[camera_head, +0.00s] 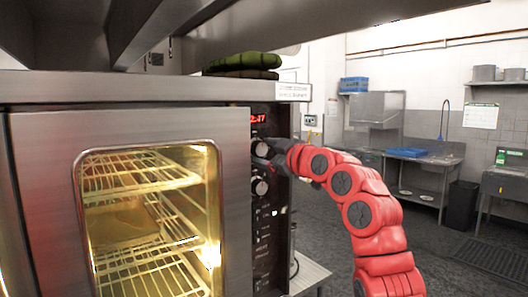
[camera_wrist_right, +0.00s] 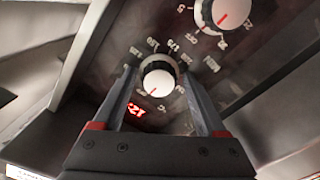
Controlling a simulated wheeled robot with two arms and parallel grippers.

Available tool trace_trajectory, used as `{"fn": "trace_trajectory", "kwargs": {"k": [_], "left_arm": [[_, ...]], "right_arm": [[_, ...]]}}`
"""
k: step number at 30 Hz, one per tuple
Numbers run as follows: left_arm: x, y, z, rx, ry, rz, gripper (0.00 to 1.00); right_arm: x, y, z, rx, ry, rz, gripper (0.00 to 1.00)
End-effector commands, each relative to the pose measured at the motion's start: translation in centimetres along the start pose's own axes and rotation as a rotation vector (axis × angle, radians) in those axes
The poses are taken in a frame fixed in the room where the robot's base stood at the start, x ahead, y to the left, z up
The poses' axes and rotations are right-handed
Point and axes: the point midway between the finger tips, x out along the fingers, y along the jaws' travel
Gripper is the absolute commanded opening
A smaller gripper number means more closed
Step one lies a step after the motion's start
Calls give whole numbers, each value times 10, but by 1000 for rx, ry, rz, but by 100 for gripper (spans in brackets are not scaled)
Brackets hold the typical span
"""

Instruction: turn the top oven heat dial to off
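The oven's top heat dial (camera_wrist_right: 158,80) is a white-faced round knob with a dark rim and a red pointer mark, ringed by printed numbers. In the head view the dial (camera_head: 262,149) is partly hidden by my right gripper (camera_head: 272,157), which is at the control panel. In the right wrist view my right gripper (camera_wrist_right: 158,73) is open, one finger on each side of the dial, with narrow gaps. The red mark points toward the lower left of that picture, toward the red display (camera_wrist_right: 131,113). My left gripper is not in view.
A second dial (camera_head: 260,187) sits below the top one; the wrist view shows it (camera_wrist_right: 220,13) at the top. The lit oven's closed door (camera_head: 40,150) is left of the panel. Green folded items (camera_head: 243,61) lie on top. A sink counter (camera_head: 425,158) stands far right.

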Motion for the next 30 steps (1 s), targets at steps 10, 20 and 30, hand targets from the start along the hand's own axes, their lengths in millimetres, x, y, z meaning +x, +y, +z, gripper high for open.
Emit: {"fn": "trace_trajectory", "kwargs": {"k": [10,20,30], "left_arm": [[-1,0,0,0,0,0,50],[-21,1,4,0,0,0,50],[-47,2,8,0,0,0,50]], "right_arm": [[-1,0,-1,0,2,2,83],[-45,-1,3,-1,5,5,83],[-133,0,3,-3,0,6,83]]}}
